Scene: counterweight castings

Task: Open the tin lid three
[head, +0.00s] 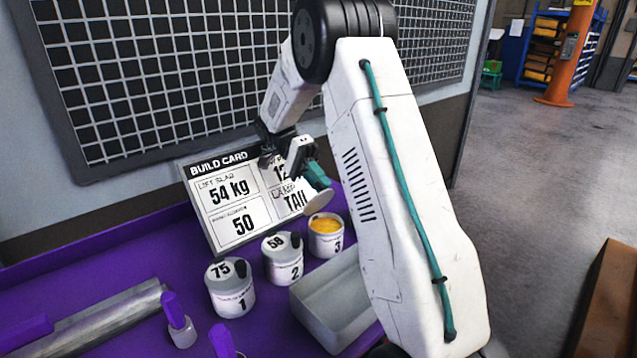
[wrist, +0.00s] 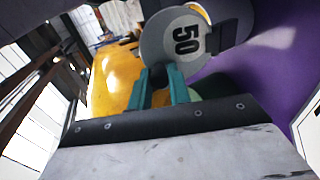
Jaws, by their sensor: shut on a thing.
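Tin three (head: 325,246) is a white tin at the back right of the row, marked 3. Its top is open and orange-yellow contents (head: 325,225) show inside. My gripper (head: 316,178) is above the tin, shut on the tin's round pale lid (head: 318,204). The lid is tilted and held clear of the rim. In the wrist view the lid (wrist: 174,36) shows a black 50, and my teal fingers (wrist: 163,92) close on a dark part at its edge. A yellow area lies behind them.
Tin one (head: 231,297), marked 75, and tin two (head: 283,268), marked 58, stand lidded to the left. A grey tray (head: 335,303) sits in front of tins two and three. A build card (head: 237,199) stands behind. Metal bars and purple-handled tools lie front left.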

